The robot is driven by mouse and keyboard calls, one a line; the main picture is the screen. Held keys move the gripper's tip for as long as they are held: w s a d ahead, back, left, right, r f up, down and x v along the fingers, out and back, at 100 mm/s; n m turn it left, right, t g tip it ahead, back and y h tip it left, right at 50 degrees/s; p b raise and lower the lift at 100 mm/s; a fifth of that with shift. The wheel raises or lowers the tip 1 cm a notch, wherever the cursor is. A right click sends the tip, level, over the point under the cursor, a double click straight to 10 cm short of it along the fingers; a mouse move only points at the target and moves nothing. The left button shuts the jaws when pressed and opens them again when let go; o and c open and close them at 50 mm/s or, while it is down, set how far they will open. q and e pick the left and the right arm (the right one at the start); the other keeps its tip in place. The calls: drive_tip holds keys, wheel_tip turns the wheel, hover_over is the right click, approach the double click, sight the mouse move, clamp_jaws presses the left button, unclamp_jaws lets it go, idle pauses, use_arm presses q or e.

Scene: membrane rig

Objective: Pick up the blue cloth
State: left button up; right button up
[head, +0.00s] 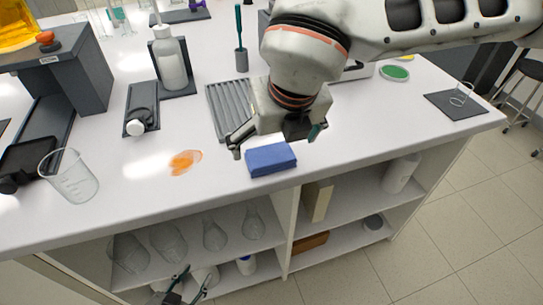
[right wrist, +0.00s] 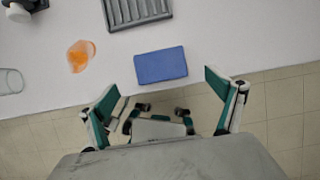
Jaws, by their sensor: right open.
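The blue cloth (head: 270,160) is a folded rectangular pad lying flat on the white bench near its front edge. In the right wrist view the cloth (right wrist: 161,65) lies just beyond the fingertips, between their lines. My right gripper (head: 276,143) is open and empty, above and just behind the cloth in the head view; its spread fingers also show in the right wrist view (right wrist: 160,92). I see no contact with the cloth. My left gripper (head: 188,285) is low at the bottom of the head view, in front of the shelves, and its opening is unclear.
An orange spill (head: 185,162) lies left of the cloth, with a glass beaker (head: 70,178) further left. A grey ribbed tray (head: 228,108) is behind the cloth. A wash bottle (head: 172,65) stands behind. The bench right of the cloth is clear.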

sight(270, 155)
drive_tip(key=x, duration=0.6)
drive_tip(key=shift+w, duration=0.2)
drive_tip(key=c, duration=1.1)
